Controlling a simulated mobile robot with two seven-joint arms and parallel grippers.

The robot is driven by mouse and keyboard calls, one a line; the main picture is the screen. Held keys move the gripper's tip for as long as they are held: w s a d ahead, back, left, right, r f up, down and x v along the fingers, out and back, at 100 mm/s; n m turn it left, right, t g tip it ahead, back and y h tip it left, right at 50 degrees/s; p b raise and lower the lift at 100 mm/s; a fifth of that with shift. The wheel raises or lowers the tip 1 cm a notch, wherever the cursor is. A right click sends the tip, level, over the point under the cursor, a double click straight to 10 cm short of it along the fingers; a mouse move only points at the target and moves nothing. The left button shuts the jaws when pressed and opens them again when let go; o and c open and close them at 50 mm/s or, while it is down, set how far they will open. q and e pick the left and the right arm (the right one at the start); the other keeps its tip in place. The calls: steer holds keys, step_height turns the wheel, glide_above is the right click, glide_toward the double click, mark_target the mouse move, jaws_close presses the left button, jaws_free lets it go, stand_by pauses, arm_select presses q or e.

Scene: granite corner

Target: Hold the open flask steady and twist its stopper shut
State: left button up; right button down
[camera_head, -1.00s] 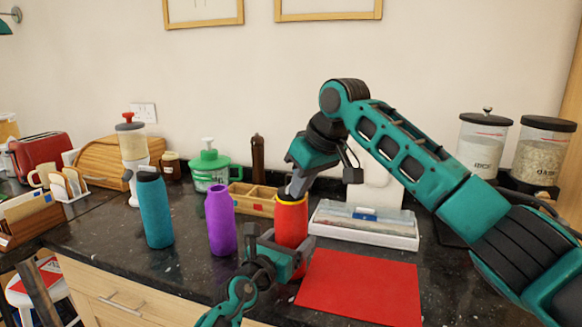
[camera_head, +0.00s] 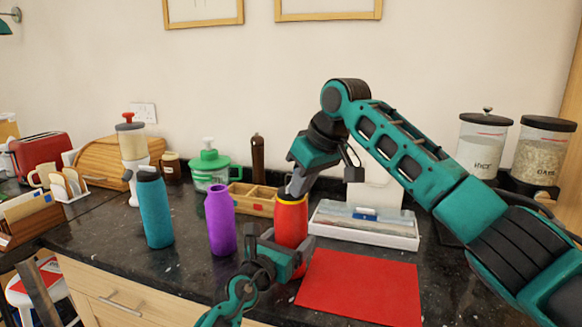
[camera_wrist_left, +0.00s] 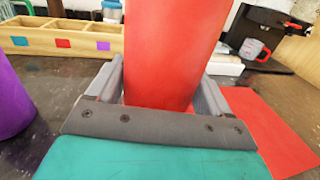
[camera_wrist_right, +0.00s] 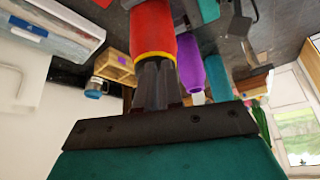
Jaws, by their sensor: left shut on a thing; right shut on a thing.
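The red flask (camera_head: 290,228) with a yellow band near its top stands upright on the dark counter, left of the red mat. My left gripper (camera_head: 287,256) is shut around its lower body; the left wrist view shows the fingers on both sides of the red flask (camera_wrist_left: 172,50). My right gripper (camera_head: 293,192) points down at the flask's top and is shut. In the right wrist view its fingers (camera_wrist_right: 157,80) meet at the flask's mouth, just by the yellow band (camera_wrist_right: 153,56). The stopper is hidden between the fingers.
A purple bottle (camera_head: 220,220) and a teal bottle (camera_head: 155,212) stand to the left. A wooden divided box (camera_head: 253,200) is behind the flask. A white tray (camera_head: 365,235) lies behind the red mat (camera_head: 360,287). The mat's surface is clear.

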steer(key=shift+w+d, duration=0.3)
steer(key=shift+d, duration=0.1)
steer(key=shift+w+d, duration=0.3)
steer(key=shift+w, duration=0.15)
steer(key=shift+s+d, duration=0.1)
steer(key=shift+d, duration=0.05)
stand_by(0.3)
step_height(320, 180, up, 6)
steer(key=shift+d, duration=0.2)
stand_by(0.5)
steer(key=shift+s, duration=0.1)
